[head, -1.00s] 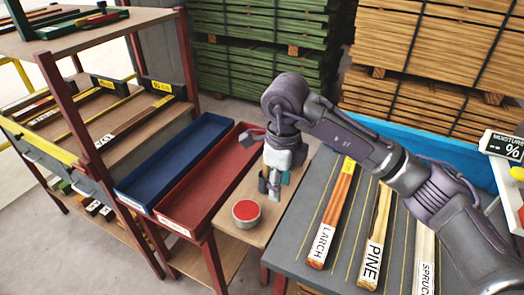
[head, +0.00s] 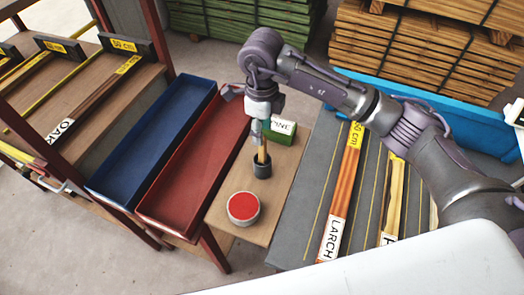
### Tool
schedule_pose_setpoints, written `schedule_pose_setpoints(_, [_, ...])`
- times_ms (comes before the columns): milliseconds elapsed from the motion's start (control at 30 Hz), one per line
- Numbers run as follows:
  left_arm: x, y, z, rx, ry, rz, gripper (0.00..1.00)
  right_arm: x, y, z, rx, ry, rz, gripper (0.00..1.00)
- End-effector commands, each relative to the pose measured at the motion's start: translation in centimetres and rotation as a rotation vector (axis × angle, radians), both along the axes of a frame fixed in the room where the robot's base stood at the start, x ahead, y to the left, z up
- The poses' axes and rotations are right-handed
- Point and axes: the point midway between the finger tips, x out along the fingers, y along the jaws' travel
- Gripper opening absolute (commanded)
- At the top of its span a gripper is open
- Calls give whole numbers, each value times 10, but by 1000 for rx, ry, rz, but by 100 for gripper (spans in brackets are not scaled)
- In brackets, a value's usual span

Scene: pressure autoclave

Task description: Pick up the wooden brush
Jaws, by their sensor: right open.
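The wooden brush shows as a light wooden handle (head: 262,152) standing upright in a small dark cup (head: 262,168) on the narrow wooden table. Its lower end is hidden inside the cup. My right gripper (head: 258,136) is open, pointing down directly above the cup, with its fingers at the top of the handle. They overlap the handle in the view, and I cannot tell whether they touch it. My left gripper is not in view.
A green box labelled PINE (head: 283,132) stands just behind the gripper. A red-topped round tin (head: 243,207) is in front of the cup. Red (head: 180,195) and blue (head: 125,175) trays lie to the left. Labelled boards (head: 341,190) lie on the grey bench at right.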

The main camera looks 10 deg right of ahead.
Motion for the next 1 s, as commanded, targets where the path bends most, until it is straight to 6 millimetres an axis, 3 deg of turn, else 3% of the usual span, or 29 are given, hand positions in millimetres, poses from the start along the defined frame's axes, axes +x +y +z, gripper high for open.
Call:
schedule_pose_setpoints(267, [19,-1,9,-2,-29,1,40,0,0,-25,0,1,0,46])
schedule_pose_setpoints(400, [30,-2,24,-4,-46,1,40,-3,-1,-41,-1,6,-1,46])
schedule_pose_setpoints(600, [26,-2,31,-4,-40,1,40,-3,-1,-70,0,2,0,46])
schedule_pose_setpoints(867, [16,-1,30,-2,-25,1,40,-2,-1,-76,0,-1,0,46])
schedule_pose_setpoints(1000, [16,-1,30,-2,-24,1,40,-2,-1,-75,0,-1,0,28])
